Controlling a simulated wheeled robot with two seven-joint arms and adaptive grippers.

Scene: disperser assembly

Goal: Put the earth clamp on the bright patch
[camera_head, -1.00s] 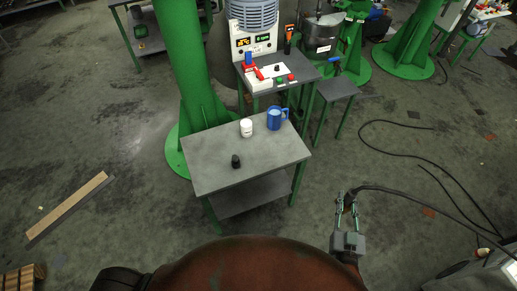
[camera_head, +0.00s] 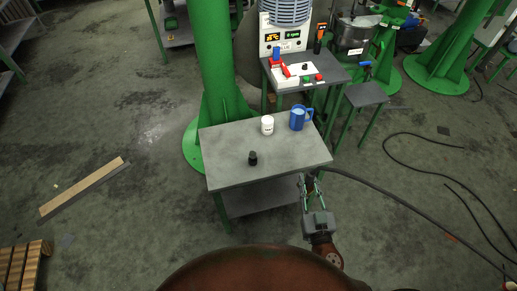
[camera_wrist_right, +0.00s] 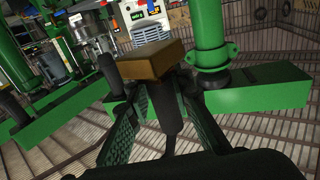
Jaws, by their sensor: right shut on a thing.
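My right gripper (camera_head: 310,182) is near the front right corner of the grey table, at the lower middle of the head view. It is shut on the earth clamp, which is small and partly hidden there. In the right wrist view the clamp shows as a brownish block (camera_wrist_right: 150,63) on a dark handle, held between the green fingers (camera_wrist_right: 163,110). A black cable (camera_head: 400,202) trails from the gripper to the right across the floor. My left gripper is not in view.
The grey table (camera_head: 225,150) carries a white jar (camera_head: 267,125), a blue mug (camera_head: 298,119) and a small black object (camera_head: 253,158).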

